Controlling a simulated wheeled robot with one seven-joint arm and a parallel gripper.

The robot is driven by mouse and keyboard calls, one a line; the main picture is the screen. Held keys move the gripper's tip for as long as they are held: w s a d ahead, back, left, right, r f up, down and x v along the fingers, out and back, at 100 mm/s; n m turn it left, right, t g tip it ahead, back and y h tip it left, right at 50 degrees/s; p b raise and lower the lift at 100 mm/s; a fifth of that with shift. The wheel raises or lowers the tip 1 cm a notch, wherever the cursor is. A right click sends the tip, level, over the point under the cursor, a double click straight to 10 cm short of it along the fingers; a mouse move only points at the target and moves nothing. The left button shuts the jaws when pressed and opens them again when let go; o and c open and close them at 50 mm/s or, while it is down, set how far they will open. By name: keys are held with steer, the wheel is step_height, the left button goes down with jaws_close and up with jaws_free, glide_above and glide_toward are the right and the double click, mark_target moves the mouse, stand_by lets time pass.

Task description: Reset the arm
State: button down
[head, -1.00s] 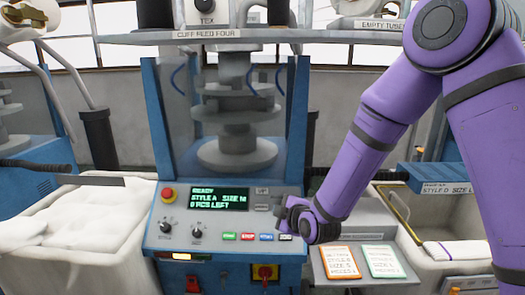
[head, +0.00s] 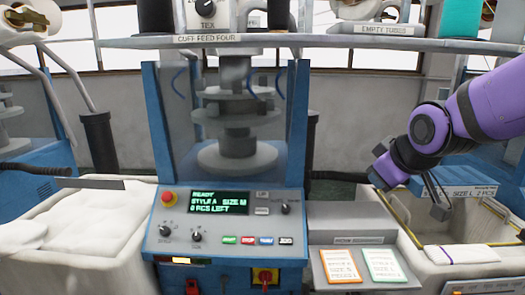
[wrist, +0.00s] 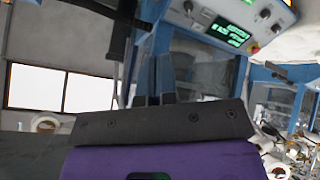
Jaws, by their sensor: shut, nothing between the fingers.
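My purple arm (head: 485,105) reaches in from the right edge in the head view, bent at the wrist.
A white bin (head: 490,272) with a folded white piece (head: 462,254) lies below the gripper. Two cards, orange-edged (head: 340,266) and green-edged (head: 383,265), lie on a small shelf. An overhead rail (head: 300,42) crosses above. A cloth-filled bin (head: 75,230) stands left.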

steer(key=s+d+r+m+g, duration=0.1)
steer(key=s+d+r+m, duration=0.1)
steer(key=s, duration=0.7)
steer(key=s+d+r+m+g+h, duration=0.1)
steer(key=s+d+m, duration=0.3)
steer(key=s, duration=0.5)
steer(key=shift+d+r+m+g, duration=0.4)
steer(key=shift+r+m+g, duration=0.05)
steer(key=shift+m+g, duration=0.05)
